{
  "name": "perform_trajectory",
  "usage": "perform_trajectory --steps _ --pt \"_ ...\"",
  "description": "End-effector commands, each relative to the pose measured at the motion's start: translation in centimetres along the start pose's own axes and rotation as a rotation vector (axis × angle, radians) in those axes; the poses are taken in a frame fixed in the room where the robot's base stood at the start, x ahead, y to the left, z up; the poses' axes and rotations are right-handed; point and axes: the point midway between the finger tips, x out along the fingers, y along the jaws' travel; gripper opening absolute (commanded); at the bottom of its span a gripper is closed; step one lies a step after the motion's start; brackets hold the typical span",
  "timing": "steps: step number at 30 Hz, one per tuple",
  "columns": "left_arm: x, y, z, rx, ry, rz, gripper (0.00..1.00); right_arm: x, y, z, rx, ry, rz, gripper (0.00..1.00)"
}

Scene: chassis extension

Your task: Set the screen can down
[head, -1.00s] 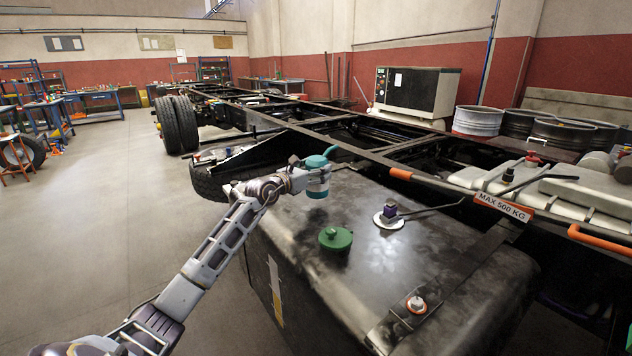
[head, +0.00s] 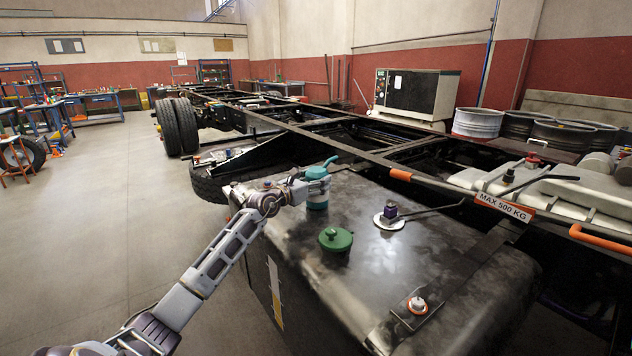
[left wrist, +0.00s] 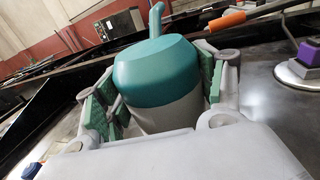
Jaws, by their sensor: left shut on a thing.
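The screen can (head: 317,200) has a teal domed top with a spout and a paler lower body. It stands upright at the far left part of the black tank's top (head: 400,265). Its base is at or very near the tank top; I cannot tell for sure whether it touches. My left gripper (head: 313,188) is shut on the can from the left side. In the left wrist view the can (left wrist: 158,75) sits between the green-padded fingers (left wrist: 160,100), and its base is hidden. My right gripper is not in view.
A green cap (head: 335,238) stands on the tank in front of the can. A purple-topped fitting on a white disc (head: 389,217) is to its right. An orange-ringed fitting (head: 417,305) is nearer. The truck frame rail (head: 370,155) runs behind. Bare tank top lies between.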

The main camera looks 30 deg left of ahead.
Motion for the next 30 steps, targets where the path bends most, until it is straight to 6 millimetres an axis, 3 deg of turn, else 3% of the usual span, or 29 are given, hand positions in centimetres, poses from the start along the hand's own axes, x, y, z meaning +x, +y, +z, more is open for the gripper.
perform_trajectory --steps 4,5,9,22,30 --pt "-0.01 0.01 -0.13 0.000 -0.002 0.000 0.36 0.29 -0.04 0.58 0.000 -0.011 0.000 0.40" --pt "0.00 0.00 -0.25 0.000 0.000 0.000 0.71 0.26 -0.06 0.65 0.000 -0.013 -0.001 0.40" --pt "0.00 0.00 -0.22 0.000 0.000 0.000 0.90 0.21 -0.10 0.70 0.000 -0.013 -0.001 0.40" --pt "0.00 0.00 -0.13 0.000 0.000 0.000 0.90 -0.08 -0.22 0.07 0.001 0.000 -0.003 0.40" --pt "-0.65 0.04 -0.05 0.000 0.001 0.000 0.90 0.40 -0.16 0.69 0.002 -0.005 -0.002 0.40"
